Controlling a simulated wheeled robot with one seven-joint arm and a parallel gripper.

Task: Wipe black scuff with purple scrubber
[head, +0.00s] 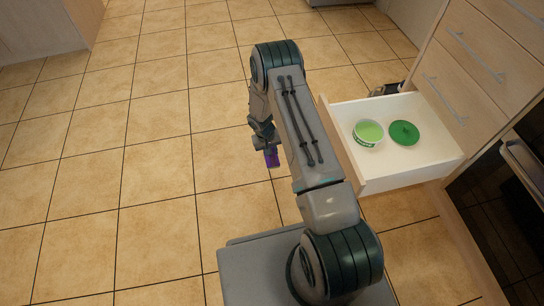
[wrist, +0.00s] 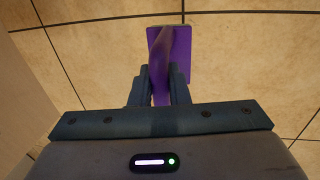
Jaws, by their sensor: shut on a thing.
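My gripper (wrist: 158,90) is shut on the purple scrubber (wrist: 176,50), holding it by its upright grip between the two fingers. In the wrist view the scrubber's flat pad extends beyond the fingertips, with tiled floor behind it. In the head view the scrubber (head: 272,158) shows as a small purple patch below my gripper (head: 265,146), left of the open drawer. My arm hides part of the floor there. I see no black scuff in either view.
An open white drawer (head: 378,186) juts out on the right, holding a green tub (head: 368,134) and a green lid (head: 405,133). Cabinets with bar handles (head: 475,55) and a dark oven (head: 505,190) line the right side. The tiled floor (head: 130,160) on the left is clear.

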